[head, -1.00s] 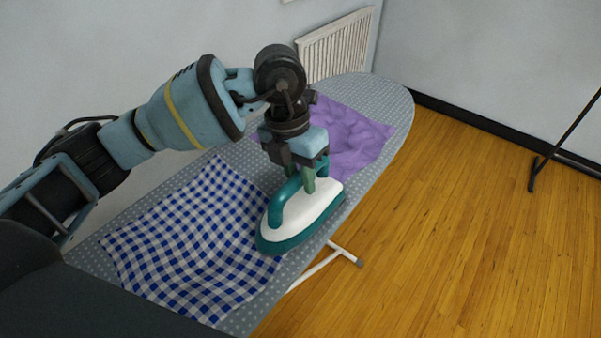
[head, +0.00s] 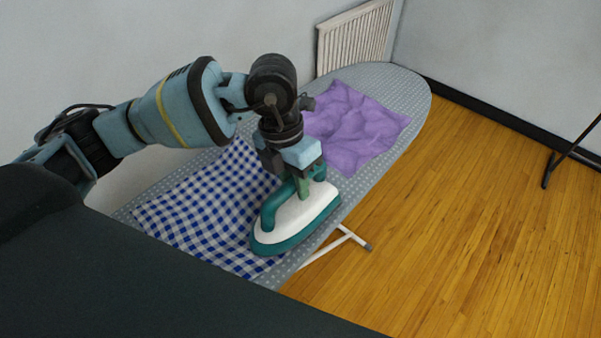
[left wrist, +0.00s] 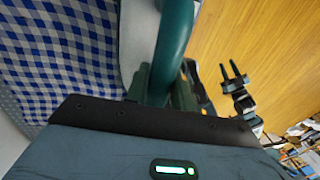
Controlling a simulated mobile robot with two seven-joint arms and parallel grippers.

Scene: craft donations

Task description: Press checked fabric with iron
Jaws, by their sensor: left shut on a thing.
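The iron (head: 306,214), white with a teal base and handle, is at the right edge of the blue-and-white checked fabric (head: 200,215). Its tip overlaps the fabric; whether the sole touches is hidden. My left gripper (head: 304,188) is shut on the iron's handle from above. The left wrist view shows the teal handle (left wrist: 172,50) at the fingers and the checked fabric (left wrist: 65,45) to the left. My right gripper (left wrist: 231,72) shows small in that view, away from the board, its fingers apart and empty. The fabric lies slightly rumpled.
The dotted grey ironing board (head: 405,90) carries a crumpled purple cloth (head: 350,125) beyond the iron. A white board leg (head: 345,238) sticks out over the wooden floor (head: 480,220). A radiator (head: 355,38) is on the wall. The floor at right is mostly clear.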

